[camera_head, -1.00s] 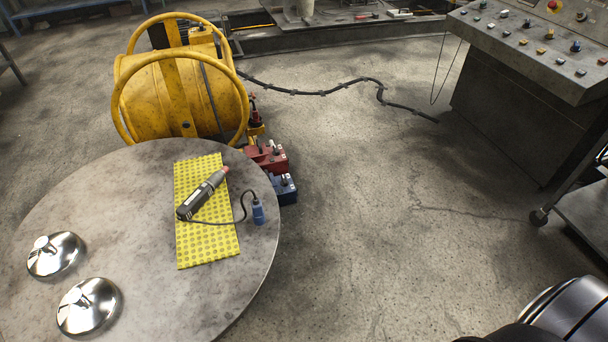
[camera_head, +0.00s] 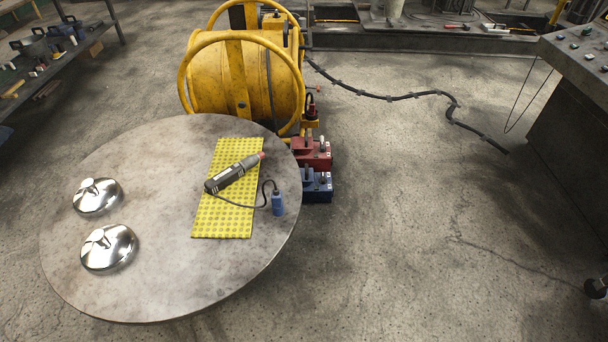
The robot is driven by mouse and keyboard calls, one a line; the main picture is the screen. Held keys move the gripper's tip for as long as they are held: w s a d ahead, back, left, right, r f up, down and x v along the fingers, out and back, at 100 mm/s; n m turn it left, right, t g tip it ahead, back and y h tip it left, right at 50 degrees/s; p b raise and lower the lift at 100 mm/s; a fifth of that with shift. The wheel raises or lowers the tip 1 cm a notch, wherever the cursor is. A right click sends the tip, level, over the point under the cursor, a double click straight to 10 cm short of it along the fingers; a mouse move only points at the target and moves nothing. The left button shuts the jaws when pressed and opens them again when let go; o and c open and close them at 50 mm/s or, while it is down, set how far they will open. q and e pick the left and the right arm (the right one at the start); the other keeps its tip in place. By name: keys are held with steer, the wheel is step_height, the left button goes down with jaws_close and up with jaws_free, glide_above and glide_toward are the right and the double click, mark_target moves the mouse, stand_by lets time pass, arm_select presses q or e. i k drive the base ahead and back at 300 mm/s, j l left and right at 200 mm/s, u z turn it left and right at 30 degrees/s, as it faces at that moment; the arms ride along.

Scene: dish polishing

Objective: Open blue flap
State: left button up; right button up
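A blue box (camera_head: 318,188), perhaps a socket with the blue flap, sits low at the right side of the yellow cable reel (camera_head: 238,85), just past the table's right edge. Whether its flap is open or shut is too small to tell. A similar red box (camera_head: 318,155) sits directly behind it. A grey and black power tool (camera_head: 232,175) lies on a yellow dotted mat (camera_head: 222,222). Its cord runs to a blue plug (camera_head: 278,204) on the table. Neither of my grippers is in view.
The round metal table (camera_head: 160,290) carries two shiny domed lids (camera_head: 107,249) at its left. A grey control console (camera_head: 575,120) stands at the right. A black cable (camera_head: 400,97) crosses the floor from the reel. A workbench (camera_head: 65,60) is at upper left. The floor between table and console is clear.

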mark_target(307, 174)
steer(key=u, duration=0.45)
steer(key=i+l+u, duration=0.2)
steer(key=l+u, duration=0.25)
steer(key=i+l+u, duration=0.1)
steer(key=l+u, duration=0.25)
steer(key=u, duration=0.15)
steer(key=l+u, duration=0.45)
